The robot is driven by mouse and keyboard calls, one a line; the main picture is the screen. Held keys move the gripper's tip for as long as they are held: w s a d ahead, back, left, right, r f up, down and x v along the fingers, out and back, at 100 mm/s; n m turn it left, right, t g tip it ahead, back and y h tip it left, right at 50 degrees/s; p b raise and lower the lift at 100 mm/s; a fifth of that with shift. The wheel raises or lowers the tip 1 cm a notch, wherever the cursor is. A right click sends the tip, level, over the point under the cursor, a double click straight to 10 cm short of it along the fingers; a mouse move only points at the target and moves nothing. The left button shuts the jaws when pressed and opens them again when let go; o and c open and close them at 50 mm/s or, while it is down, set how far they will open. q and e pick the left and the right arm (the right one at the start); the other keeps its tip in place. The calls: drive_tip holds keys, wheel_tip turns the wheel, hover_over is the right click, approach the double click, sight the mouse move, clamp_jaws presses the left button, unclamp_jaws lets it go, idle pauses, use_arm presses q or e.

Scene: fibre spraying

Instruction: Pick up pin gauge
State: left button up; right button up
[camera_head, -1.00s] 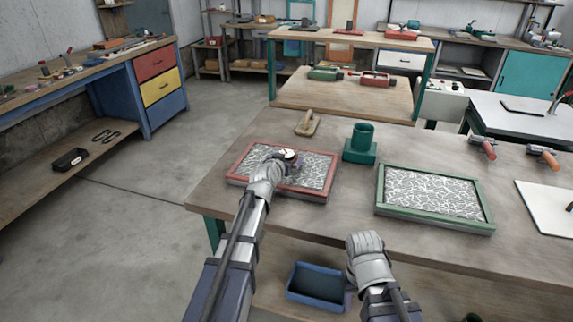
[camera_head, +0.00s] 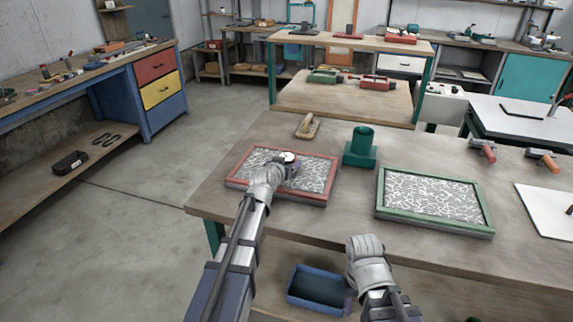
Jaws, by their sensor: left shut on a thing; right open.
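A small round dial-like tool with a pale face, which I take to be the pin gauge (camera_head: 289,159), is over the red-framed panel (camera_head: 318,180) of grey-white fibre. My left gripper (camera_head: 277,169) is shut on the gauge. The hand hides part of the gauge, and I cannot tell whether it touches the fibre. My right gripper (camera_head: 363,246) is empty, in front of the table's front edge and above the blue bin. Its fingers are hard to make out.
A green-framed fibre panel (camera_head: 432,198) lies to the right on the wooden table (camera_head: 340,218). A green cup-shaped holder (camera_head: 361,147) stands between the panels. A wooden-handled tool (camera_head: 307,127) lies behind. A blue bin (camera_head: 317,288) sits below.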

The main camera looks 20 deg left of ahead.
sight(287, 157)
use_arm(q)
clamp_jaws()
drive_tip(key=shift+r, duration=0.1)
wheel_tip(287, 157, up, 10)
drive_tip(key=p, duration=1)
drive_tip(key=shift+d, duration=0.1)
